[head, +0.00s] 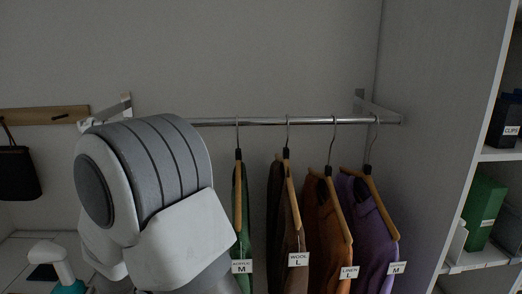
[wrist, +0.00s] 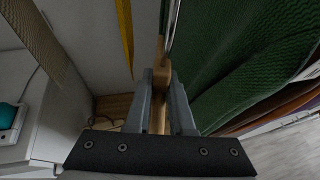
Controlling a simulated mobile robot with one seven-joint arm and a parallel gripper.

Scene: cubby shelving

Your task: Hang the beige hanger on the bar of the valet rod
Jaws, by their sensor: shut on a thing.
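My gripper (wrist: 160,95) is shut on a light wooden hanger piece (wrist: 161,77) in the wrist view, with a thin metal stem rising beside it. Most of this hanger is hidden. Beige knit cloth (wrist: 35,40) shows at the upper left of the wrist view; I cannot tell whether it hangs from the held hanger. In the head view my arm covers the gripper and the held hanger. A shiny metal bar (head: 262,121) runs along the back wall between two brackets; its left part is hidden behind my arm.
Hangers with green (head: 240,215), brown (head: 276,210), orange (head: 318,225) and purple (head: 372,230) garments hang on the bar's right half. Green cloth (wrist: 235,60) is close right of my gripper. A side panel (head: 440,120) bounds the right. A dark bag (head: 17,172) hangs left.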

